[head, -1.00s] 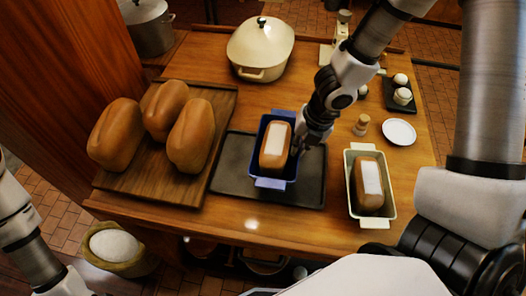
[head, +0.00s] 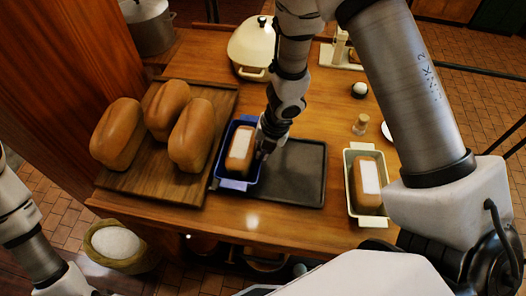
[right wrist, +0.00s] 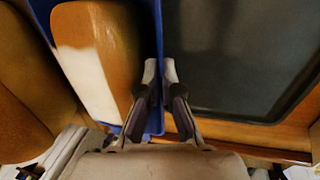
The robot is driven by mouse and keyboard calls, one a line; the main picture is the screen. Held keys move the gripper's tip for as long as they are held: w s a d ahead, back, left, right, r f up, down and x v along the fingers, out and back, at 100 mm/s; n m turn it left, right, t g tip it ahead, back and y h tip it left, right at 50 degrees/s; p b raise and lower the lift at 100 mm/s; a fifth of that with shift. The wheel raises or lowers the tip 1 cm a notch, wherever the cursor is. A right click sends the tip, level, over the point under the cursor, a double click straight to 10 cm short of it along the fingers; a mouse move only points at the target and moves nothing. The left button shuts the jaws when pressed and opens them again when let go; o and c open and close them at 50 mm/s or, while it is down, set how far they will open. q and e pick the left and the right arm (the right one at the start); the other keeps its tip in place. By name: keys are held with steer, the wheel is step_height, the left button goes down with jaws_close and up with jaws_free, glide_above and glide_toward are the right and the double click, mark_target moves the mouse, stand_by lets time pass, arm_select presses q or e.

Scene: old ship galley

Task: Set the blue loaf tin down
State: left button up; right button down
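The blue loaf tin (head: 229,184) with a brown loaf (head: 240,148) in it, white on top, is over the left end of the dark tray (head: 300,190). Whether its base touches the tray I cannot tell. My right gripper (head: 262,150) is at the tin's right long side. In the right wrist view its fingers (right wrist: 160,72) straddle the right wall of the blue tin (right wrist: 156,25) and pinch it. My left arm shows at the lower left of the head view, but its gripper is out of frame.
A wooden board (head: 150,188) with three loaves stands close left of the tin. A cream tin (head: 368,219) with a loaf stands right of the tray. A lidded cream pot (head: 250,45) is behind. The tray's middle and right are bare.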

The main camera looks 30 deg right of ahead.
steer(key=shift+s, duration=0.1)
steer(key=c, duration=1.3)
jaws_free()
steer(key=shift+r, duration=0.4)
steer(key=p+v, duration=0.8)
steer(key=v, duration=0.3)
steer(key=shift+d+r, duration=0.15)
steer(key=shift+r, duration=0.05)
